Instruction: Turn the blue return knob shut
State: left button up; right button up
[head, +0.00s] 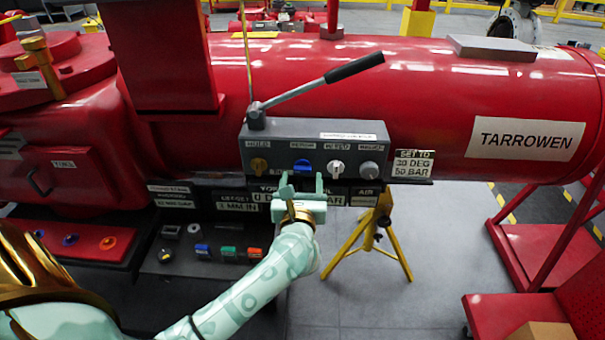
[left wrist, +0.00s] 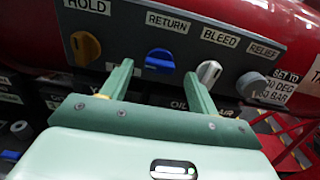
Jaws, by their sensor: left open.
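The blue return knob (head: 302,166) sits on the front of a grey valve box (head: 350,132), under a RETURN label. It also shows in the left wrist view (left wrist: 160,62), where its grip looks roughly horizontal. My left gripper (head: 302,184) is open and empty just below and in front of the knob. In the left wrist view its two fingers (left wrist: 158,74) point at the panel, with the blue knob in the gap between their tips. I cannot tell whether either finger touches it. My right gripper is not in view.
A yellow hold knob (left wrist: 85,47) is left of the blue knob. A white bleed knob (left wrist: 209,72) lies close to the right fingertip, with a grey relief knob (left wrist: 251,84) beyond. A black-handled lever (head: 354,68) rises above the box. A yellow stand (head: 372,238) is below.

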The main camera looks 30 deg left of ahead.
aim_at(302, 171)
pick_arm(q)
jog(key=shift+x, duration=1.65)
pick_arm(e)
jog(key=shift+f, duration=0.25)
pick_arm(q)
jog(key=c, duration=1)
pick_arm(e)
jog(key=shift+r, duration=0.15)
